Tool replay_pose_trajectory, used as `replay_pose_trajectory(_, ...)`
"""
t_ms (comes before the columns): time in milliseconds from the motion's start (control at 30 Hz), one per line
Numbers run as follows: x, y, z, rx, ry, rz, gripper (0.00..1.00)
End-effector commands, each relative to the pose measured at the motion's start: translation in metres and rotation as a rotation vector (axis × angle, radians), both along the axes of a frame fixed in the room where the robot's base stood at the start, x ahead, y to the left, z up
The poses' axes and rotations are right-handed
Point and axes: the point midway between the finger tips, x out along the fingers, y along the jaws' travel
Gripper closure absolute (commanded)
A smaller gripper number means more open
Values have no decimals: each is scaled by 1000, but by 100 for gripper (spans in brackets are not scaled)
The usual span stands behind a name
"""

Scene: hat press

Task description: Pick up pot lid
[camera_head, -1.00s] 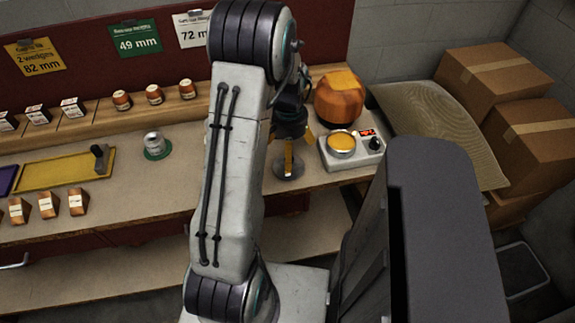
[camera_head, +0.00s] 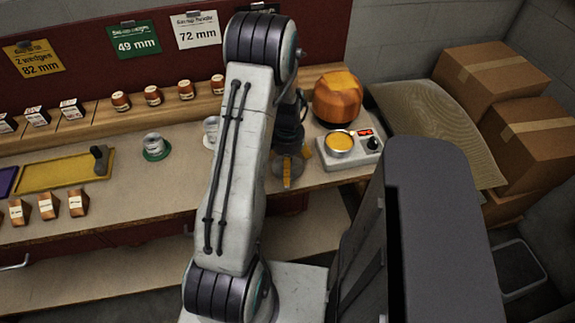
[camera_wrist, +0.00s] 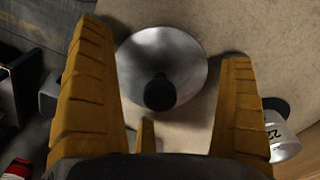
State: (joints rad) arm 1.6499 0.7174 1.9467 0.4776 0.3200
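The pot lid (camera_wrist: 185,52) is a round grey metal disc with a black knob, lying on the bench in the wrist view. My gripper (camera_wrist: 164,42) is open, with one yellow finger left of the lid and one to the right. The knob shows between the fingers, and I see no contact with it. In the head view the lid (camera_head: 292,183) is partly hidden behind my gripper (camera_head: 297,162), which is right above it near the bench's front edge.
A scale (camera_head: 362,148) with an orange-filled pan stands right of the gripper, with an orange rounded object (camera_head: 338,100) behind it. A labelled metal can (camera_wrist: 284,138) is close to the right finger. A metal weight (camera_head: 153,141) on a green base stands farther left.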

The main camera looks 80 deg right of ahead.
Motion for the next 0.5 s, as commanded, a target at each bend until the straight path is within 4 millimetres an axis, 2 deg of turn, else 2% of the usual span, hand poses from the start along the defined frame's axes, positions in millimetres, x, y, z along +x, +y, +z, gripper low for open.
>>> replay_pose_trajectory(67, 0, 0, 0, 0, 0, 0, 10)
replay_pose_trajectory(500, 0, 0, 0, 0, 0, 0, 49)
